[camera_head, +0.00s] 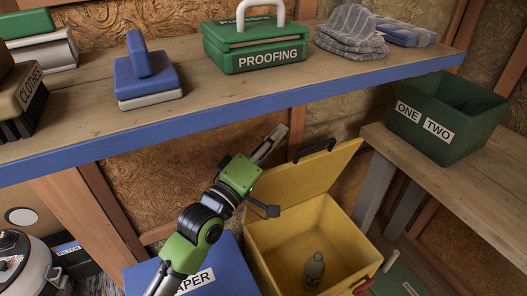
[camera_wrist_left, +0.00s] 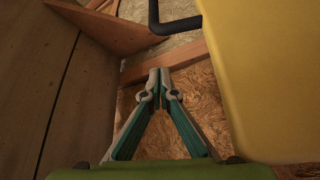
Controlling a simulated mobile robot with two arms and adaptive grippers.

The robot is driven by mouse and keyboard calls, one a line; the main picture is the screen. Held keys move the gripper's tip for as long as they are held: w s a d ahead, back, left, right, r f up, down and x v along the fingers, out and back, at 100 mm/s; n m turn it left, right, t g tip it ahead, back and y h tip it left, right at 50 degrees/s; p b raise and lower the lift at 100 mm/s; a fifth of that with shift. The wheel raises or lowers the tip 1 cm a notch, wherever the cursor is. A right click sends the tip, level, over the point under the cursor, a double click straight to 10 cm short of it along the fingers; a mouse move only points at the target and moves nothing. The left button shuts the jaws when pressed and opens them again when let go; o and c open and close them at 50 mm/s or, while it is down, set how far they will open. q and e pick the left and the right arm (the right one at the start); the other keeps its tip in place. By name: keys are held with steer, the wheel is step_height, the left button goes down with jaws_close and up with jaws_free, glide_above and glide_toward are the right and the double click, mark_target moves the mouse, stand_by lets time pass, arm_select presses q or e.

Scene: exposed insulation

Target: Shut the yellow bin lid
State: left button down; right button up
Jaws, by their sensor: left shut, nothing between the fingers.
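The yellow bin (camera_head: 312,240) stands on the floor below the blue-edged shelf. Its lid (camera_head: 306,172) is raised, tilted up at the back, with a black handle (camera_head: 314,150) on its far edge. A bottle (camera_head: 314,268) stands inside the bin. My left gripper (camera_head: 279,133) is shut and empty, just left of the raised lid and below the shelf edge. In the left wrist view the shut fingertips (camera_wrist_left: 159,76) point at the wall, with the yellow lid (camera_wrist_left: 265,80) close on the right and its black handle (camera_wrist_left: 175,25) ahead. My right gripper is not in view.
A blue bin (camera_head: 215,270) stands left of the yellow one. The shelf (camera_head: 95,95) above holds a green PROOFING box (camera_head: 262,50), a blue-and-white brush (camera_head: 147,80) and grey gloves (camera_head: 351,32). A green ONE TWO box (camera_head: 440,125) sits on the right bench (camera_head: 480,190).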

mark_target(286, 167)
arm_select(q)
steer(key=s, duration=0.1)
steer(key=s+d+f, duration=0.1)
steer(key=s, duration=0.1)
steer(key=shift+d+f, duration=0.3)
steer(key=shift+f, duration=0.05)
steer(key=shift+s+d+f, duration=0.1)
steer(key=shift+s, duration=0.05)
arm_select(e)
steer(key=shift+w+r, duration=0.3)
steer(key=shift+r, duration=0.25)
arm_select(q)
steer(key=shift+f, duration=0.15)
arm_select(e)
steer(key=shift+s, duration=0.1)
